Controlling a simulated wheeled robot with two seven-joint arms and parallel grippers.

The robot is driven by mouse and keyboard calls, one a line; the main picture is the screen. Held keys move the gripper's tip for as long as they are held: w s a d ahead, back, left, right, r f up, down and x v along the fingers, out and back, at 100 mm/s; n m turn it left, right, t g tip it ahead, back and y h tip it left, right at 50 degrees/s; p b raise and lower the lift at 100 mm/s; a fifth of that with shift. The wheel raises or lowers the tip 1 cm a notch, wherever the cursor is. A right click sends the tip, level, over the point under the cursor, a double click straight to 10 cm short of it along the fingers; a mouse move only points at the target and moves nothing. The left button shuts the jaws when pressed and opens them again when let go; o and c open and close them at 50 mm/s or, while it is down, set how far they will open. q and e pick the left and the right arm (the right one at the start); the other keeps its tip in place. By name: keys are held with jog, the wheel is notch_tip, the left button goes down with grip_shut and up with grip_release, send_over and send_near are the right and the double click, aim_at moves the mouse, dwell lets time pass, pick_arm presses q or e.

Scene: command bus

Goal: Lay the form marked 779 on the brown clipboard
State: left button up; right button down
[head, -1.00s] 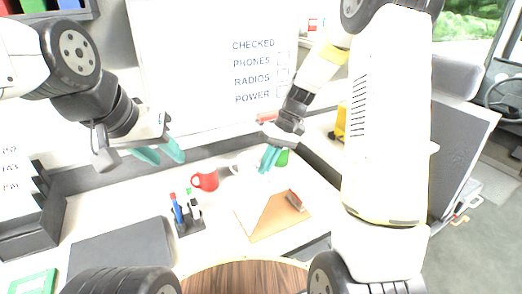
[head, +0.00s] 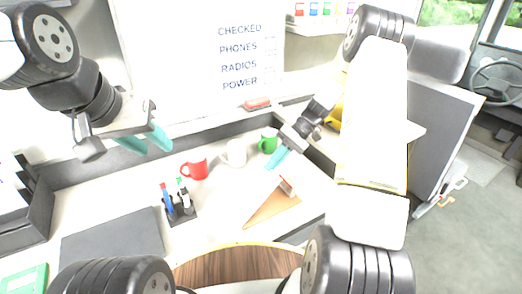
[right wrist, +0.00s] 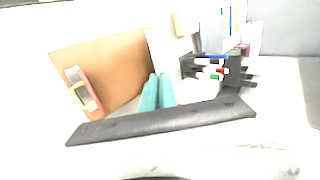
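The brown clipboard (head: 272,208) lies on the white desk, with a red and white clip (head: 287,186) at its far end. It also shows in the right wrist view (right wrist: 115,70). A pale sheet (head: 250,200), seemingly the form, covers the clipboard's left part along a slanting edge. Its outline blends into the desk and I cannot read a number. My right gripper (head: 278,158) is just beyond the clip, its teal fingers together in the right wrist view (right wrist: 157,91), with nothing visible between them. My left gripper (head: 146,142) is open and empty above the desk's left side.
A pen holder (head: 180,210) stands left of the clipboard. Red (head: 195,168), white (head: 235,153) and green (head: 268,141) mugs stand behind. A dark pad (head: 112,240) lies at left. A wooden round surface (head: 235,268) is in front.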

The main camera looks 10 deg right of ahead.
jog(key=shift+w+d+f+g+y, duration=0.2)
jog(key=shift+d+f+y, duration=0.3)
jog(key=shift+f, duration=0.25)
jog(key=shift+w+d+f+g+y, duration=0.2)
jog(key=shift+d+f+y, duration=0.2)
jog(key=shift+f, duration=0.3)
jog(key=shift+w+d+f+g+y, duration=0.1)
jog(key=shift+w+d+f+y, duration=0.1)
jog(key=shift+d+f+y, duration=0.35)
jog(key=shift+f, duration=0.2)
jog(key=c, duration=1.6)
grip_release()
